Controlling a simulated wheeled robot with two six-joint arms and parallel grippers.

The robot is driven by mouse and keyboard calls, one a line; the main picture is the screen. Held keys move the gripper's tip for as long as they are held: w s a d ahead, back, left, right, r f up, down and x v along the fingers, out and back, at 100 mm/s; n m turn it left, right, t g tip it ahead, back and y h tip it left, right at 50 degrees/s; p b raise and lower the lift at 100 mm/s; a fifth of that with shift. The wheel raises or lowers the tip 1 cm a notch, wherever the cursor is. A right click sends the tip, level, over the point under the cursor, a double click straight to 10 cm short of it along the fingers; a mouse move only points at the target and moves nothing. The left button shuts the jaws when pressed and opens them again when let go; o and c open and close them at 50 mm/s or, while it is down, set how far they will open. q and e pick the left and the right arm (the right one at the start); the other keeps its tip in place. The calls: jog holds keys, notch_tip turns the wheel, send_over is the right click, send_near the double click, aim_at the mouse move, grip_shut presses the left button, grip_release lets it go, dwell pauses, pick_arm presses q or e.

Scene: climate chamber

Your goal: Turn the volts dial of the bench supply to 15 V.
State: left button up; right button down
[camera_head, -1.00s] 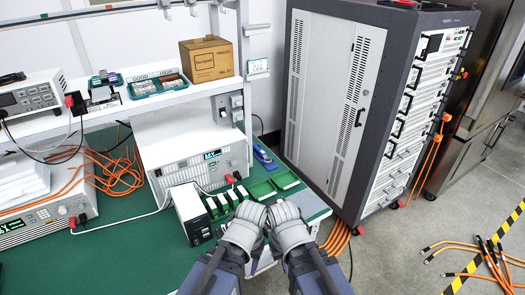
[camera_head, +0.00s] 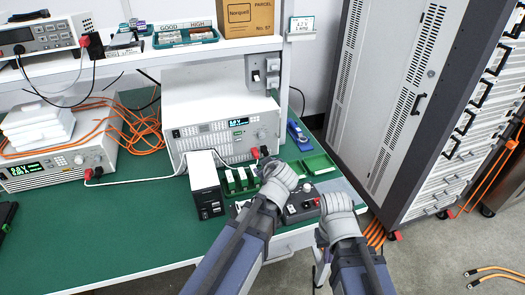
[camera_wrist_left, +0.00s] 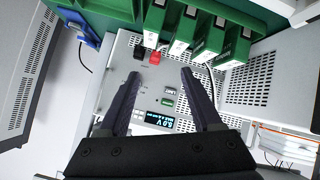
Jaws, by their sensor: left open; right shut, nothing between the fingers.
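The volts dial cannot be told clearly there. My right gripper (camera_head: 337,205) is shut and empty at the bench's right edge.
A red terminal plug (camera_head: 254,153) sticks out of the panel. A tall grey cabinet (camera_head: 400,110) stands right.

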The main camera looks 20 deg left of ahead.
aim_at(261, 136)
pick_arm(q)
jog(key=w+n+t+b, duration=0.1)
jog(key=w, duration=0.1)
jog(key=w+a+r+n+t+b, duration=0.1)
jog(key=w+n+t+b, duration=0.1)
jog(key=w+a+r+n+t+b, duration=0.1)
jog(key=w+n+t, duration=0.1)
jog(key=w, duration=0.1)
jog(key=shift+a, duration=0.2)
jog(key=shift+b+x, duration=1.05)
jog(key=shift+x, duration=2.9)
pick_arm(e)
notch_tip(261, 136, down, 8)
jog(key=shift+r, duration=0.2)
pick_arm(q)
jog(key=shift+c, duration=0.3)
grip_shut()
